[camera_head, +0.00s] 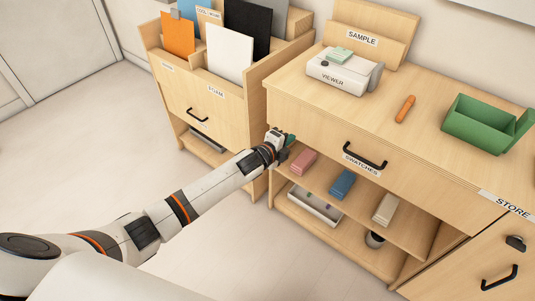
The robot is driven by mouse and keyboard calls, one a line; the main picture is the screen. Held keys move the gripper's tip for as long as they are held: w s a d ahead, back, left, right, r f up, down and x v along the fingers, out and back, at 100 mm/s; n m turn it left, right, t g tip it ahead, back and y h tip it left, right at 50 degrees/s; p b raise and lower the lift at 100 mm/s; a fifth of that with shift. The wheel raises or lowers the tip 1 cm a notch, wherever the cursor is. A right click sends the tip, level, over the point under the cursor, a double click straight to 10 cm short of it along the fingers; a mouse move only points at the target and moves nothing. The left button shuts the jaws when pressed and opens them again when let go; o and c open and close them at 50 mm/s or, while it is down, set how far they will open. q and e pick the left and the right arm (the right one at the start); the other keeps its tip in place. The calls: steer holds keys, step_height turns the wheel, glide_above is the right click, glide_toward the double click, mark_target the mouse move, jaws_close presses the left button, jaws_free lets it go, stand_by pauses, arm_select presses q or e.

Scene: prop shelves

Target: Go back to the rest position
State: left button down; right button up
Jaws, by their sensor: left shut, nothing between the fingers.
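My left arm reaches in from the lower left. Its gripper (285,139) is shut with nothing seen in it, in front of the wooden cabinet's left edge, close to the open shelf below the SWATCHES drawer (330,140). A small green patch shows right by its fingertips, and I cannot tell what it is. My right gripper is not in view.
A pink block (303,162), a blue block (342,184) and a beige block (386,208) lie on the open shelf. A white tray (314,205) is below. On top are a white viewer (340,72), an orange stick (405,108) and a green box (482,125). Floor at left is clear.

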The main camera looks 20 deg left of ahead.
arm_select(q)
steer(key=v, duration=0.7)
steer(key=s+a+f+n+g+y+p, duration=0.1)
steer(key=s+a+f+n+g, duration=0.15)
steer(key=s+f, duration=0.45)
steer(key=s+a+f+n+g+y+p, duration=0.1)
steer(key=s+a+f+n+y, duration=0.2)
steer(key=f, duration=0.7)
steer(key=s+a+f+n+g+p, duration=0.1)
steer(key=s+a+f+n+g, duration=0.1)
steer(key=s+f+n, duration=0.5)
steer(key=s+f+n+g, duration=0.2)
steer(key=s+f, duration=0.3)
steer(key=s, duration=0.6)
steer(key=s+d+f+n+g+p, duration=0.1)
steer(key=s+f+n+g, duration=0.1)
steer(key=s+f, duration=0.4)
steer(key=s+d+f+n+g, duration=0.1)
steer(key=s+f, duration=0.5)
steer(key=s, duration=1.1)
steer(key=shift+n+g+y, duration=0.3)
steer(key=shift+n+g, duration=0.55)
steer(key=shift+g, duration=0.3)
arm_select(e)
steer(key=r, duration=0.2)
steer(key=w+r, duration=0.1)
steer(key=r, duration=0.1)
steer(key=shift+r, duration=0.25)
